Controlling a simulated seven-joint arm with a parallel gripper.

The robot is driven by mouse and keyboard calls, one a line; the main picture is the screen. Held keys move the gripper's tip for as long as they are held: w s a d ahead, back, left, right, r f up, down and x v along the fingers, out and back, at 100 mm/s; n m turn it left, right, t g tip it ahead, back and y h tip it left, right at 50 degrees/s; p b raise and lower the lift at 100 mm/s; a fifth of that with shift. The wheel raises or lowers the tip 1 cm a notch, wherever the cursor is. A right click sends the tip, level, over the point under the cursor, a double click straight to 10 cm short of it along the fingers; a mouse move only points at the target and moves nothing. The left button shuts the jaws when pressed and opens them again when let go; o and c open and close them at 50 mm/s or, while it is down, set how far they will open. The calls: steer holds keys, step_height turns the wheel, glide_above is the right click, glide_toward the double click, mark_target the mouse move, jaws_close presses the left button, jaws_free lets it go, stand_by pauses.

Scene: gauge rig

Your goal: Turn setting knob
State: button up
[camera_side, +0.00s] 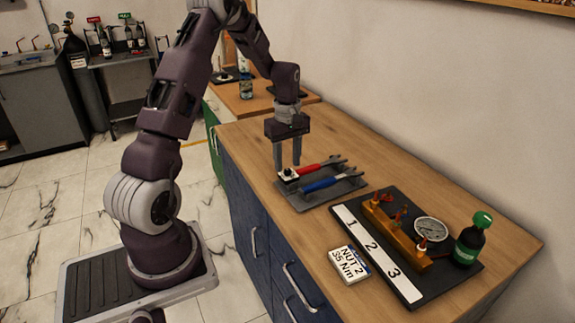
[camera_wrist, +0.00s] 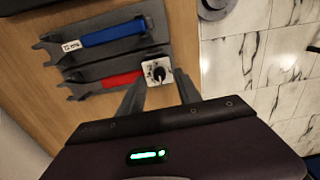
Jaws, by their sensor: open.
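The setting knob (camera_wrist: 158,72) is a small black knob on a white marked dial plate at the handle end of the red wrench (camera_wrist: 122,82). In the side view the white dial (camera_side: 288,174) shows at the left end of the red wrench (camera_side: 311,169), lying on the grey tray (camera_side: 349,186). My gripper (camera_side: 287,166) is open and points down over this dial end. In the wrist view my gripper's (camera_wrist: 160,80) two fingers stand on either side of the knob with gaps. Whether the fingertips are level with the knob is not clear.
A blue wrench (camera_side: 320,185) lies beside the red one. A "NUT 2 35 Nm" card (camera_side: 349,265) lies near the front edge.

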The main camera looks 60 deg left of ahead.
steer(key=shift+f, duration=0.85)
jaws_close()
steer(key=shift+m, duration=0.3)
steer(key=m, duration=0.3)
steer(key=shift+m, duration=0.3)
steer(key=m, duration=0.3)
steer(key=shift+m, duration=0.4)
steer(key=m, duration=0.4)
steer(key=shift+m, duration=1.8)
